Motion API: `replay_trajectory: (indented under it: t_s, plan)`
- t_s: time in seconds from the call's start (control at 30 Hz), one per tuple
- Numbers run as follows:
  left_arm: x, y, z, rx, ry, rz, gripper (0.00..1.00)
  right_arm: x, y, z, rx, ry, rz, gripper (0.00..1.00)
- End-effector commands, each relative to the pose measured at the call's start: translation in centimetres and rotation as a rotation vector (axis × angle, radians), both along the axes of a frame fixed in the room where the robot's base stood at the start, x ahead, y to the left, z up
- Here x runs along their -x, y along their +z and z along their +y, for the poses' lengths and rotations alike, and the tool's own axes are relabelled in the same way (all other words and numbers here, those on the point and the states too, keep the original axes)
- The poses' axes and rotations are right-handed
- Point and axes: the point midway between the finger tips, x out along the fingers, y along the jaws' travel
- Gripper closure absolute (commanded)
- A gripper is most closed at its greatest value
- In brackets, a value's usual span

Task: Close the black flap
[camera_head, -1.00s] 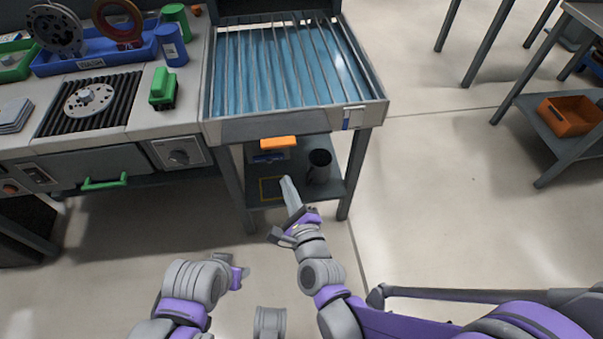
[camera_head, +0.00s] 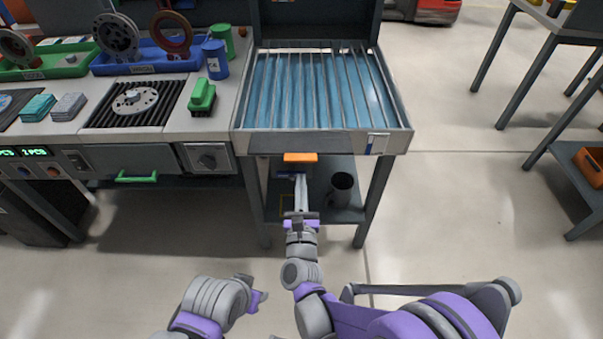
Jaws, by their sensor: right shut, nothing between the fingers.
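A dark, near-black panel (camera_head: 312,24) stands upright behind the slatted tray (camera_head: 243,143) and is most likely the black flap; its top is cut off by the picture edge. An orange handle (camera_head: 300,157) sits under the tray's front edge. My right gripper (camera_head: 300,178) is shut and empty, with its long grey fingers pointing away from me. In the picture its tips lie just below the orange handle; I cannot tell whether they touch anything. My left gripper (camera_head: 257,290) is low in the picture, apart from the table; its finger opening is unclear.
A lower shelf (camera_head: 345,214) under the tray holds a dark cup (camera_head: 342,188). To the left, a workbench (camera_head: 140,128) carries blue and green bins, a green block (camera_head: 202,93) and a blue can (camera_head: 215,58). The floor to the right is clear up to another table.

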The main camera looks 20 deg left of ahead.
Motion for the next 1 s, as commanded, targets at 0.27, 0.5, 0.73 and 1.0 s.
replay_trajectory:
  t_s: [0.27,0.5,0.73,1.0]
  plan:
    - [0.0,0.3,0.0,0.000,0.000,-0.001,0.53,-0.2,3.6,0.1,0.002,0.001,-0.001,1.00]
    - [0.0,0.3,0.0,0.000,0.000,-0.001,0.53,-0.2,4.0,0.1,0.002,0.001,-0.001,1.00]
    - [0.1,0.3,0.0,0.000,0.000,-0.001,0.53,-0.2,4.0,0.0,0.003,0.001,0.001,1.00]
    - [0.2,1.4,0.0,0.000,0.000,-0.003,0.53,-1.1,4.7,-0.3,0.015,-0.001,0.048,1.00]
